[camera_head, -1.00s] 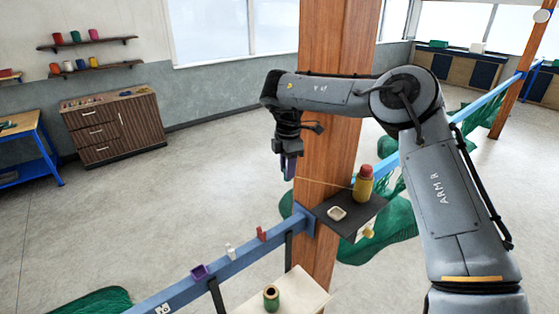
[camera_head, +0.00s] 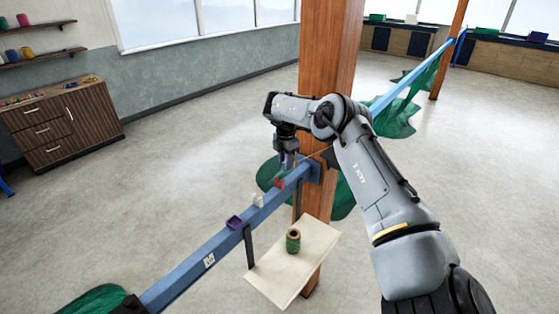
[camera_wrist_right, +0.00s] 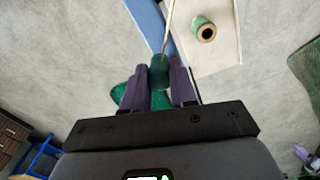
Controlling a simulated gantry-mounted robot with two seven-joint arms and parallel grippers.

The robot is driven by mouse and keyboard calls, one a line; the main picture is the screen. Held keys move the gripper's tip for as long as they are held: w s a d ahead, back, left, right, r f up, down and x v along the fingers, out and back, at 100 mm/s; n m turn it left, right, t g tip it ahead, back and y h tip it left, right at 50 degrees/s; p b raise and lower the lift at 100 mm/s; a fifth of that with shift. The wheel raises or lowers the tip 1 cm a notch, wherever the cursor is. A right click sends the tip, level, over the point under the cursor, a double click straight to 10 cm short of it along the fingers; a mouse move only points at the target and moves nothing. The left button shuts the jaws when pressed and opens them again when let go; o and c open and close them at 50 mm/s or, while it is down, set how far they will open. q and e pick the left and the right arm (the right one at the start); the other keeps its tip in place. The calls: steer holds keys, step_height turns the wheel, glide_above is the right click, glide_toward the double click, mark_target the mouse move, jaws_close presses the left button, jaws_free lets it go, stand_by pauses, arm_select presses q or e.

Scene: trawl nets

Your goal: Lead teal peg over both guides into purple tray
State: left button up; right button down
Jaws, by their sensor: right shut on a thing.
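The teal peg (camera_wrist_right: 159,72) is between the two fingers of my right gripper (camera_wrist_right: 160,88), which is shut on it. A pale cord (camera_wrist_right: 168,30) runs up from the peg in the right wrist view. In the head view my right gripper (camera_head: 287,164) is above the blue rail, close to the red guide (camera_head: 279,182). The white guide (camera_head: 257,200) stands on the rail left of it, and the small purple tray (camera_head: 235,222) sits on the rail further left. Contact between cord and guides cannot be made out. My left gripper is not in view.
The blue rail (camera_head: 192,259) runs to the wooden post (camera_head: 328,75). A pale board (camera_head: 269,272) beside the rail holds a green spool (camera_head: 293,241). Green netting (camera_head: 342,198) hangs behind the post. The floor left of the rail is clear.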

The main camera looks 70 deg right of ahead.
steer(key=shift+w+a+r, duration=0.1)
steer(key=shift+w+a, duration=0.2)
steer(key=shift+a, duration=0.45)
steer(key=shift+w+a+b, duration=0.4)
steer(key=shift+w+a, duration=1.15)
steer(key=shift+a, duration=2.35)
steer(key=shift+w+a+b, duration=0.4)
steer(key=shift+w+a, duration=1.1)
steer(key=shift+a, duration=2.45)
steer(key=shift+w+a+b, duration=0.4)
steer(key=shift+w+a, duration=1.15)
steer(key=shift+a, duration=2.35)
step_height(320, 180, down, 4)
steer(key=b, duration=0.3)
steer(key=shift+b, duration=0.35)
steer(key=shift+f+b, duration=0.35)
steer(key=shift+f, duration=0.05)
steer(key=shift+d, duration=0.1)
steer(key=shift+f+b, duration=0.25)
steer(key=shift+b, duration=0.15)
